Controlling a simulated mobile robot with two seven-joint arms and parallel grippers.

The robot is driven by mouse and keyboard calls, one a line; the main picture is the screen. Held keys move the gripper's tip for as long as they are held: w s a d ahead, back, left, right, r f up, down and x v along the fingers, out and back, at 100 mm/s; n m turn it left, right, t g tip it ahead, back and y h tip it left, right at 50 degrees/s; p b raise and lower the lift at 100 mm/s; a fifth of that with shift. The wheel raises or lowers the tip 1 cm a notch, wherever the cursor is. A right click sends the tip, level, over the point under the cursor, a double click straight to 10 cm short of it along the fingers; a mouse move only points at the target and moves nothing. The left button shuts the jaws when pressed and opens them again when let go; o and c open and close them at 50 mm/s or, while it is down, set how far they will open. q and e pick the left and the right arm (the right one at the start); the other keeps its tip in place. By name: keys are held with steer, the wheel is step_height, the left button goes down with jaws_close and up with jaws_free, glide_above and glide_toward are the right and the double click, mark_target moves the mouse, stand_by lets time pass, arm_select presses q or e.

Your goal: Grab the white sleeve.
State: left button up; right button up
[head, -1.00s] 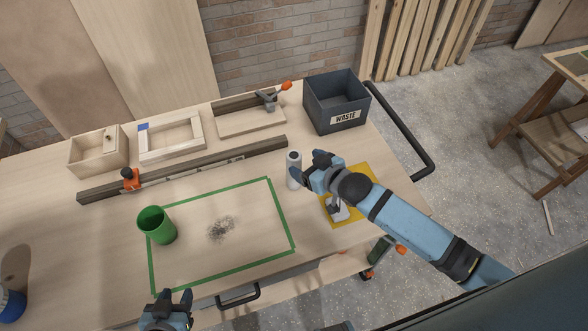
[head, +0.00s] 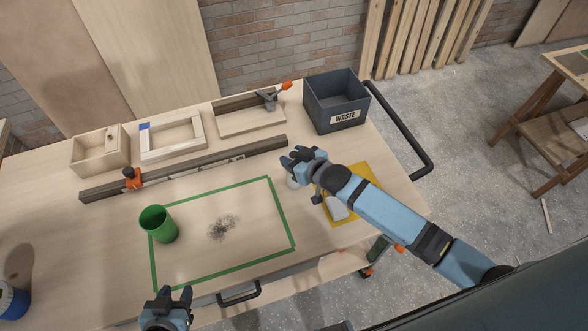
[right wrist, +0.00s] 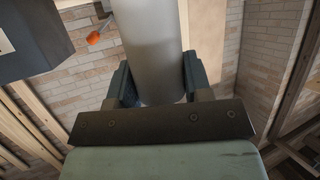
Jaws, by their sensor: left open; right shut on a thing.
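The white sleeve (right wrist: 150,50) is a pale, smooth cylinder between the fingers of my right gripper (right wrist: 155,85) in the right wrist view. My right gripper is shut on it. In the head view my right gripper (head: 300,163) covers most of the sleeve, and only a small pale part (head: 293,182) shows below the fingers. I cannot tell whether its base touches the table. My left gripper (head: 168,295) is open and empty at the table's front edge.
A green cup (head: 158,224) stands on the left side of a green taped rectangle with a dark dust patch (head: 222,228). A yellow mat (head: 367,180) lies under my right arm. The waste bin (head: 318,106), wooden trays (head: 100,158) and a long rail (head: 210,165) are behind.

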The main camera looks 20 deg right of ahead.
steer(key=shift+r, duration=0.1)
step_height(320, 180, up, 20)
steer(key=b, duration=0.1)
stand_by(0.4)
stand_by(1.0)
